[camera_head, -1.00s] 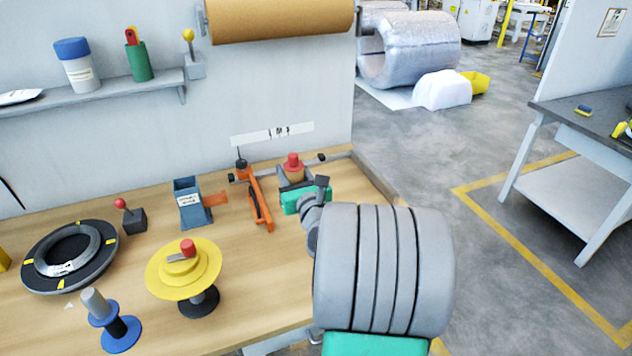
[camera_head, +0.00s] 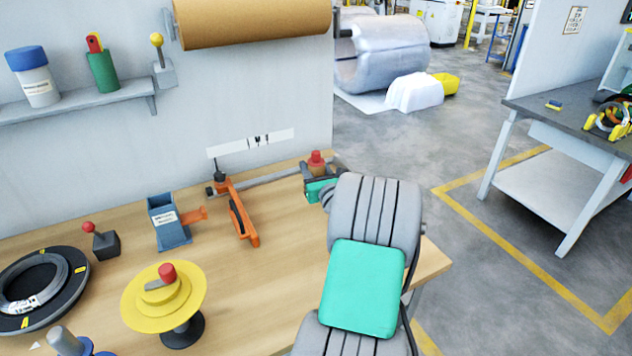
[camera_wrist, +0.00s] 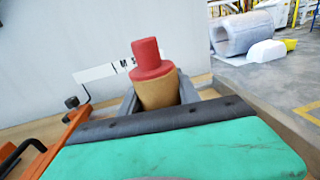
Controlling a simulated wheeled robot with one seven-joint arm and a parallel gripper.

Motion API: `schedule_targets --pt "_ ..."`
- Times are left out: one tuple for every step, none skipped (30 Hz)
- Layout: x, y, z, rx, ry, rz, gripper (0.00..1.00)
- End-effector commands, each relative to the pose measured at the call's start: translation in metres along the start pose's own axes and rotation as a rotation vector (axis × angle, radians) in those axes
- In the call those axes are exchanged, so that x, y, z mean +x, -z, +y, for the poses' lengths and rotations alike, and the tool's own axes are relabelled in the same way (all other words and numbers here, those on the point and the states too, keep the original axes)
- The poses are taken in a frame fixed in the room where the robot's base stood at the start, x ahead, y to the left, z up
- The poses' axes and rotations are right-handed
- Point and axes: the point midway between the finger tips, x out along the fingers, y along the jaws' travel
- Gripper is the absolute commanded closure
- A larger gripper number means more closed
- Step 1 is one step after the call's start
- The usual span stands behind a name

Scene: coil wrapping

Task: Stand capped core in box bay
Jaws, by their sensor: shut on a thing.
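The capped core is a tan cylinder with a stepped red cap. It shows in the head view (camera_head: 317,163) beyond my arm, over the back right of the workbench, and close up in the wrist view (camera_wrist: 158,88). My gripper (camera_wrist: 160,98) is shut on the tan body, a grey finger at each side, with the red cap on top and clear of the fingers. The core looks roughly upright. Its lower end is hidden behind the black-edged green part of my gripper. I cannot make out a box with bays in either view.
On the workbench (camera_head: 262,300) stand an orange tool (camera_head: 236,212), a blue holder (camera_head: 168,222), a yellow disc stand (camera_head: 150,305) and a black ring with a coil (camera_head: 72,275). A dark-topped table (camera_head: 535,118) stands at the right, across open floor.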

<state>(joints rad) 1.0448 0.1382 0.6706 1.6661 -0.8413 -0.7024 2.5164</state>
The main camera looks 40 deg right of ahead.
Motion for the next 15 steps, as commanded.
schedule_targets --pt "0.003 0.006 -0.004 0.001 0.000 0.000 1.00" --pt "0.004 0.008 -0.005 0.000 -0.001 -0.001 1.00" --pt "0.005 0.011 -0.007 -0.001 -0.001 -0.001 1.00" --pt "0.006 0.014 -0.009 0.000 0.000 0.000 1.00" --pt "0.008 0.018 -0.011 0.000 0.000 0.000 1.00" --pt "0.008 0.024 -0.011 0.002 -0.001 0.002 1.00" --pt "0.008 0.030 -0.011 0.003 -0.002 0.003 1.00" --pt "0.008 0.036 -0.011 0.002 -0.002 0.002 1.00" --pt "0.008 0.042 -0.011 0.002 -0.001 0.002 1.00" --pt "0.008 0.045 -0.011 0.001 0.000 0.001 1.00" --pt "0.008 0.046 -0.011 0.000 -0.001 -0.001 1.00" --pt "0.008 0.046 -0.011 -0.001 -0.001 -0.002 1.00" --pt "0.008 0.045 -0.011 -0.002 -0.001 -0.003 1.00" --pt "0.008 0.045 -0.011 -0.002 -0.001 -0.002 1.00" --pt "0.008 0.045 -0.011 -0.002 -0.001 -0.002 1.00"
